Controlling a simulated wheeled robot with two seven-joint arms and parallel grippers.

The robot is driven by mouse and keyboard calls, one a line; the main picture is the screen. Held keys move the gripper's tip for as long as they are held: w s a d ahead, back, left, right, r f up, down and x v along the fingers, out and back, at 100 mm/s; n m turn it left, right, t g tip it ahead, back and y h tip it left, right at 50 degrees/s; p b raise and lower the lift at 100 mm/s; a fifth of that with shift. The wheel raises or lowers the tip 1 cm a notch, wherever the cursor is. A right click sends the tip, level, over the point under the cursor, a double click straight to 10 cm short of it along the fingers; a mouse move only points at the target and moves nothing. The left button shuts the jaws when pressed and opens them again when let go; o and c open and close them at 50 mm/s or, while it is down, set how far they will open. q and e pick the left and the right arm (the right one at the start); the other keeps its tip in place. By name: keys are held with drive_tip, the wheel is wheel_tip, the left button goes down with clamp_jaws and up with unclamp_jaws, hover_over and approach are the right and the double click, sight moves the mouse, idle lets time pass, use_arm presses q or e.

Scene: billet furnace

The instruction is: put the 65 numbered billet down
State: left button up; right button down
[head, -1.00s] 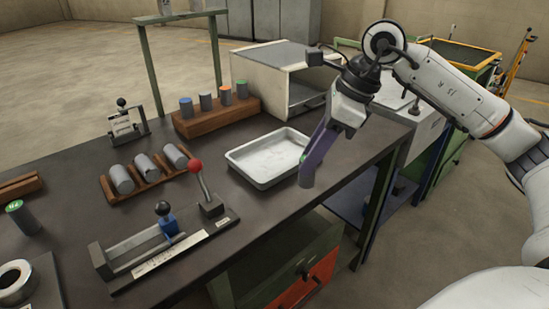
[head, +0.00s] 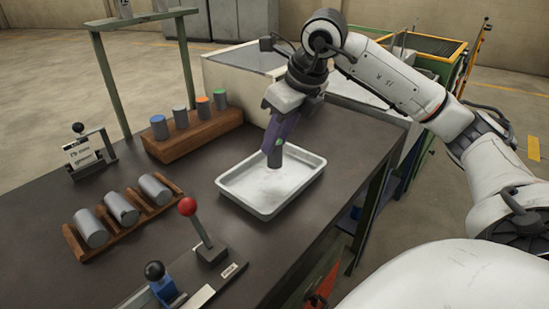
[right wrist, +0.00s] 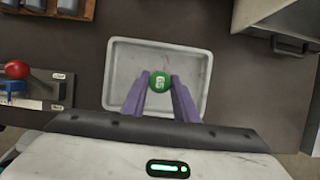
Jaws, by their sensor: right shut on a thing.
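My right gripper (head: 275,148) is shut on a grey cylindrical billet (head: 275,160). In the right wrist view the billet's green top (right wrist: 160,81), with a number that looks like 65, sits between the purple fingers (right wrist: 160,92). The billet is upright or nearly so, over the white tray (head: 262,192). The tray also shows in the right wrist view (right wrist: 125,65), and nothing else lies in it. I cannot tell whether the billet's lower end touches the tray floor. My left gripper is not in view.
A wooden rack (head: 200,135) with several colour-topped billets stands behind the tray to the left. A second rack (head: 160,210) holds three grey billets lying down. A red-knobbed lever (head: 188,207) stands front left. A pale box-shaped furnace (head: 235,75) is behind.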

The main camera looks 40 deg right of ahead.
sight(281, 143)
wheel_tip(281, 143, down, 4)
drive_tip(key=shift+f+b, duration=0.1)
drive_tip(key=shift+b, duration=0.25)
drive_tip(key=c, duration=1.4)
unclamp_jaws()
drive_tip(key=shift+f, duration=0.15)
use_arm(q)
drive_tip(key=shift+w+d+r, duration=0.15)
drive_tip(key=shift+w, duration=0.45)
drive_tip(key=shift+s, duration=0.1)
use_arm(e)
drive_tip(key=shift+r, duration=0.5)
use_arm(q)
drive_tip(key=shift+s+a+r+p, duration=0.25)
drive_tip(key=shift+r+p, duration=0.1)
drive_tip(key=shift+p, duration=0.45)
use_arm(e)
drive_tip(key=v, duration=1.1)
drive_tip(key=shift+s, duration=0.2)
